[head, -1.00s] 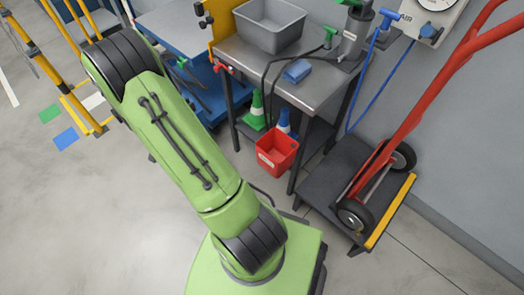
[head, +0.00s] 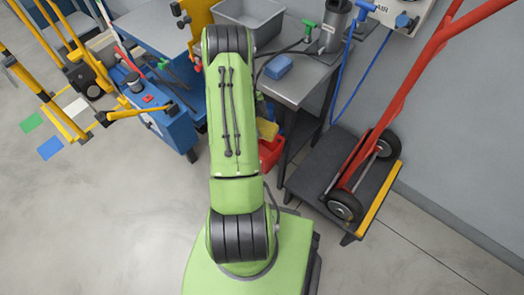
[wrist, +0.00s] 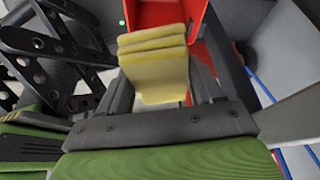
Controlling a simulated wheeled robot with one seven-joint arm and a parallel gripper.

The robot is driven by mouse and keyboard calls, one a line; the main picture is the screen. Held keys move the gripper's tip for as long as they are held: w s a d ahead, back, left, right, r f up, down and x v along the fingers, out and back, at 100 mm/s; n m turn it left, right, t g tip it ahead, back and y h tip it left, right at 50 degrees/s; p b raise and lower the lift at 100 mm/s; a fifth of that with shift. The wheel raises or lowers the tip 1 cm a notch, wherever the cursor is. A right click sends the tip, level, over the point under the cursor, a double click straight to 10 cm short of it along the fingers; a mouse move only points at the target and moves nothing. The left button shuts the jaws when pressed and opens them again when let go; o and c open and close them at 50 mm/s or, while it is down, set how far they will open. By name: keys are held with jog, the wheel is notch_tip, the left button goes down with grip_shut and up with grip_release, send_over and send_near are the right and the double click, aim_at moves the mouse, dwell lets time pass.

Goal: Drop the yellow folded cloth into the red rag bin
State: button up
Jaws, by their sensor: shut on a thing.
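The yellow folded cloth (wrist: 158,68) is held between the fingers of my gripper (wrist: 160,85) in the wrist view. In the head view a bit of the cloth (head: 267,129) shows just right of my arm, in front of the upper part of the bin. The red rag bin (head: 271,152) stands beside the metal bench, partly hidden by my arm. In the wrist view the red bin (wrist: 205,14) lies beyond the cloth, its inside partly covered by it. My gripper is hidden behind my arm in the head view. I cannot tell the height of the cloth over the bin.
The metal bench (head: 300,78) holds a grey tub (head: 250,16) and a blue folded cloth (head: 278,66). A dark platform with a red hand truck (head: 390,120) stands to the right. A blue cart (head: 165,120) is at left. Open floor lies at lower left.

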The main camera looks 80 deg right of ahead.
notch_tip(320, 180, down, 4)
jog(key=shift+f+b, duration=0.25)
jog(key=shift+b, duration=0.75)
jog(key=o, duration=1.1)
jog(key=shift+r, duration=0.1)
jog(key=p+v, duration=0.4)
jog(key=v, duration=1.1)
jog(key=shift+r, duration=0.4)
